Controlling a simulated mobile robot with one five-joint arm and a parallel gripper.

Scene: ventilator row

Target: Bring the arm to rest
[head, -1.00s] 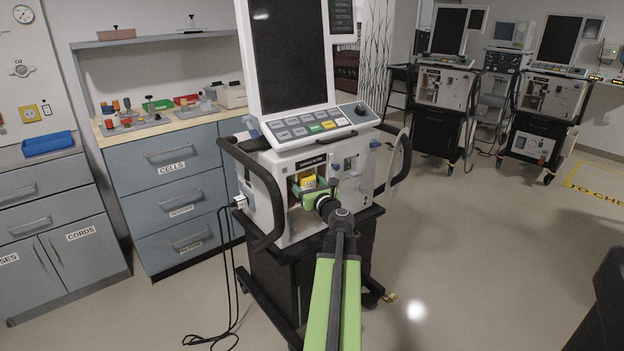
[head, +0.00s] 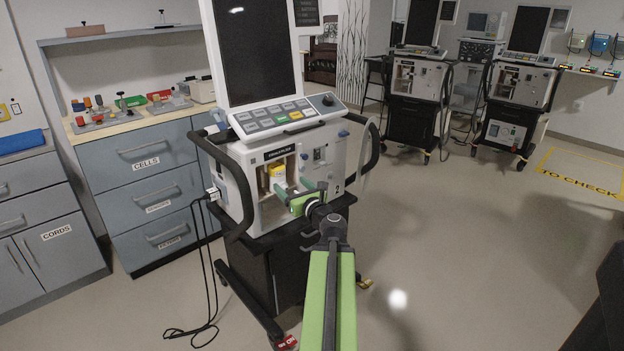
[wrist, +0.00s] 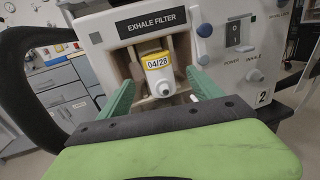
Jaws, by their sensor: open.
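My gripper (head: 300,192) is open, its green fingers spread in front of the ventilator's exhale filter bay; it also shows in the wrist view (wrist: 164,92). A white filter with a yellow band marked 04/28 (wrist: 158,64) sits in the bay, beyond the fingertips and with nothing gripping it. The filter also shows in the head view (head: 278,172). The ventilator (head: 325,155) carries the number 2, and its bay is labelled EXHALE FILTER. My green arm is stretched forward toward it.
The ventilator's black side handles (head: 237,195) flank the bay. A blue drawer cabinet (head: 150,165) with a cluttered top stands at the left. More ventilators (head: 417,85) stand at the back. Open floor (head: 460,250) lies to the right, near the yellow TO CHECK marking (head: 580,181).

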